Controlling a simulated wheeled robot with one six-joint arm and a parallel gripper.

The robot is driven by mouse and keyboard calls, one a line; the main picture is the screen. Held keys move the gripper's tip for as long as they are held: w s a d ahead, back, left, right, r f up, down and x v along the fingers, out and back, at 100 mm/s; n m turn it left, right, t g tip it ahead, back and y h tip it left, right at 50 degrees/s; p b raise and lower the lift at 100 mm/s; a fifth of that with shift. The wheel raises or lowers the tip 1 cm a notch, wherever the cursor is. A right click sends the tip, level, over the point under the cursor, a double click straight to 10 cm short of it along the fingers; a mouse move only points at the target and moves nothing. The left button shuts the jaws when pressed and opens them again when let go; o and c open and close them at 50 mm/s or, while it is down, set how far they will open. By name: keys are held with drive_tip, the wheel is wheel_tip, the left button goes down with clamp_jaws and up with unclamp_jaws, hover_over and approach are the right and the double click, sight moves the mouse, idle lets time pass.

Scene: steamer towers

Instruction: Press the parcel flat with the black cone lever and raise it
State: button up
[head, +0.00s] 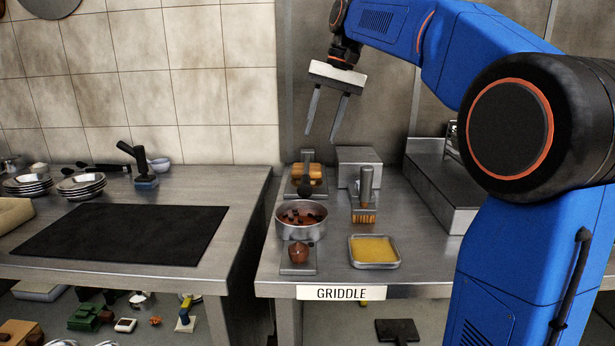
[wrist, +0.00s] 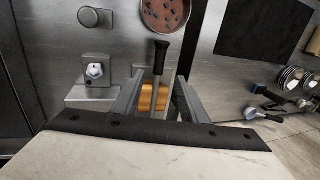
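The parcel (head: 315,171) is a golden block on a small metal stand at the back of the griddle counter. It also shows in the wrist view (wrist: 147,98). A lever with a black tapered handle (head: 305,187) stands at the parcel, its handle toward the counter front. In the wrist view the black handle (wrist: 161,52) points up the picture, and its grey rod crosses the parcel. My gripper (head: 320,137) is open and empty above and behind the stand. In the wrist view its fingers (wrist: 157,82) lie either side of the rod, apart from it.
A pot (head: 302,230) with dark pieces, a yellow-filled tray (head: 375,266), a wood-ended tool (head: 366,190) and a stand with a brown knob (head: 298,252) crowd the counter. A grey box (head: 358,163) stands right of the parcel. A black plate (head: 120,235) lies clear at left.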

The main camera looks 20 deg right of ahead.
sight(307, 180)
drive_tip(key=x, duration=1.3)
drive_tip(key=shift+a+f, duration=0.1)
drive_tip(key=shift+f, duration=0.2)
